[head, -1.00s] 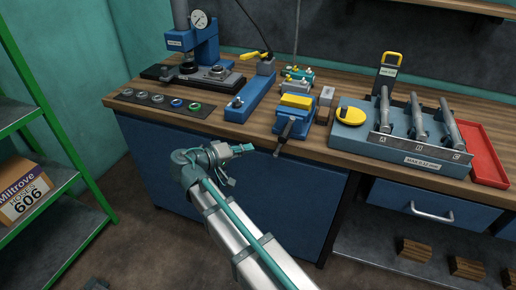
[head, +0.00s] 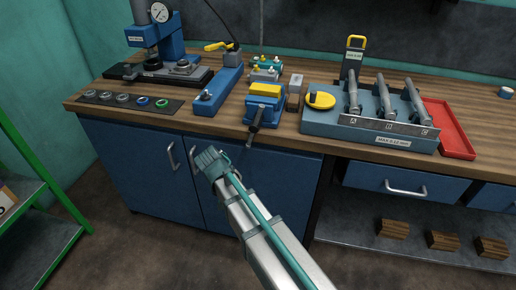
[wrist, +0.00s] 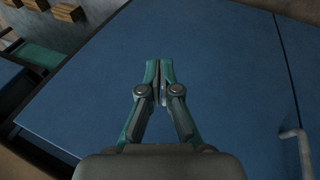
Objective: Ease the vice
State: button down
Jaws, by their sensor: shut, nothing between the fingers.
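The vice (head: 262,108) stands at the front edge of the wooden bench in the head view. It has a blue body and a yellow top. A dark bar or handle (head: 254,126) sticks out from its front past the bench edge. The vice does not show in the wrist view. My gripper (wrist: 159,66) shows in the wrist view with its teal fingertips together and nothing between them. It points at the blue cabinet front. In the head view my arm's end is below the bench top, left of and below the vice; the fingers are hidden there.
A blue block with a lever (head: 217,92) stands left of the vice. A blue press (head: 160,40) is at the back left. A blue-grey rack (head: 365,128) with several tools and a red tray (head: 449,130) are on the right. A cabinet handle (wrist: 299,150) is near my gripper.

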jog(key=s+d+f+m+g+y+b, duration=0.1)
jog(key=s+d+f+m+g+y, duration=0.1)
jog(key=s+f+m+g+y, duration=0.25)
jog(key=w+d+r+m+t+y+b, duration=0.2)
jog(key=w+d+r+m+t+y, duration=0.1)
jog(key=d+r+m+t+y, duration=0.45)
jog(key=w+d+r+m+t+y+b, duration=0.1)
jog(key=w+d+r+m+t+y, duration=0.3)
jog(key=d+r+m+y, duration=0.6)
jog(key=w+a+r, duration=0.1)
jog(key=w+a, duration=0.1)
jog(key=a, duration=0.5)
jog(key=w+a+r+y, duration=0.1)
jog(key=w+a, duration=0.2)
jog(key=a, duration=0.3)
jog(key=shift+w+a+r+m, duration=0.15)
jog(key=shift+a+r+m, duration=0.15)
jog(key=shift+a, duration=0.05)
jog(key=shift+w+a+p, duration=0.2)
jog(key=shift+a+p, duration=0.3)
jog(key=shift+a, duration=0.1)
